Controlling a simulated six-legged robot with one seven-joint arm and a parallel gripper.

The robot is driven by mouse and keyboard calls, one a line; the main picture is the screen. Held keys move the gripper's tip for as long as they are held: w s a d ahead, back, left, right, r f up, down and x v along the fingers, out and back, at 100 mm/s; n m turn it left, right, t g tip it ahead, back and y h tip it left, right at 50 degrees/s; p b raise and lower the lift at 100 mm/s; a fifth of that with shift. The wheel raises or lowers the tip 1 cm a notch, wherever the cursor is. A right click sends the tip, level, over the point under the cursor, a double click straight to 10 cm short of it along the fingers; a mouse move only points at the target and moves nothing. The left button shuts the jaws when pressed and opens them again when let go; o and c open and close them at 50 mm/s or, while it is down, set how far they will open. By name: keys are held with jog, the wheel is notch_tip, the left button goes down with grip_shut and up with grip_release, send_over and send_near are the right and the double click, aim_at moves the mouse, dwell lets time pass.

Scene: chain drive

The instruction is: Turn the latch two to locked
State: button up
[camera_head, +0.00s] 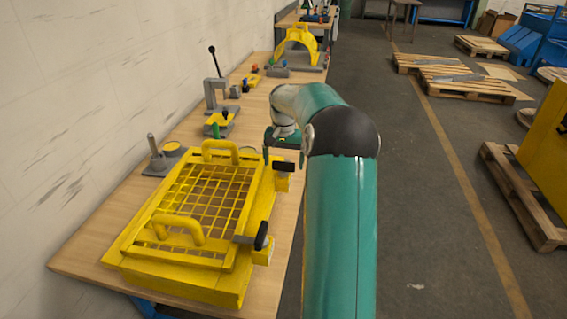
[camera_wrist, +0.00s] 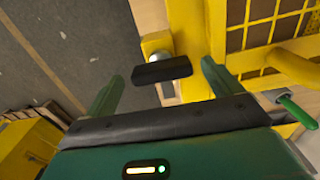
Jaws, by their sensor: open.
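The yellow mesh guard (camera_head: 203,195) lies on the wooden bench, with two latches on its right side. The far latch (camera_head: 285,167) has a black handle on a yellow block. The near latch (camera_head: 261,237) also has a black handle, with a grey bar pointing in over the frame. No label shows which is latch two. My gripper (camera_head: 284,150) is open just beyond the far latch. In the wrist view its fingers (camera_wrist: 163,68) stand apart on either side of a latch's black handle (camera_wrist: 162,70), without visible contact. That handle lies crosswise under a silver pivot (camera_wrist: 158,46).
Two yellow handles (camera_head: 178,228) rise from the guard. A grey post (camera_head: 155,152), a lever fixture (camera_head: 215,90) and a green-knobbed yellow part (camera_head: 218,124) stand on the bench. Open floor and pallets (camera_head: 525,195) are to the right.

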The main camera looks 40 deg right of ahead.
jog(key=shift+f, duration=0.65)
jog(key=shift+w, duration=0.1)
jog(key=c, duration=1)
